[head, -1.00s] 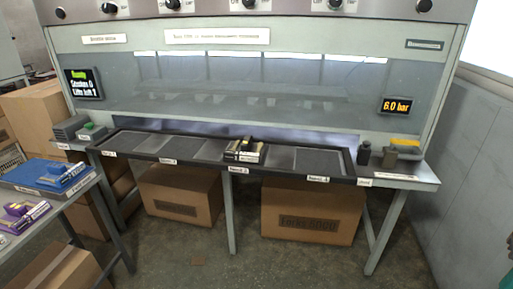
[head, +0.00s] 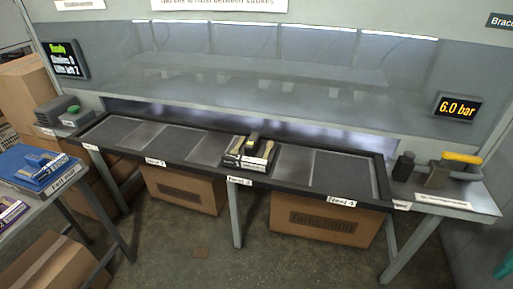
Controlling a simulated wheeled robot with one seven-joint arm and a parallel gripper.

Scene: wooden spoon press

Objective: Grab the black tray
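A small black tray (head: 239,161) sits on the long bench, right of its middle. It has pale labelled sides, and a dark upright piece with a yellowish part stands on it. It rests on a long black-rimmed bed (head: 190,165) of grey panels along the bench front. Nothing is touching the small tray from above. My gripper is not in view.
A blue tray (head: 30,168) and a purple one (head: 10,212) are on a side table at left. Cardboard boxes (head: 325,222) sit below. Panels either side of the small tray are bare.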

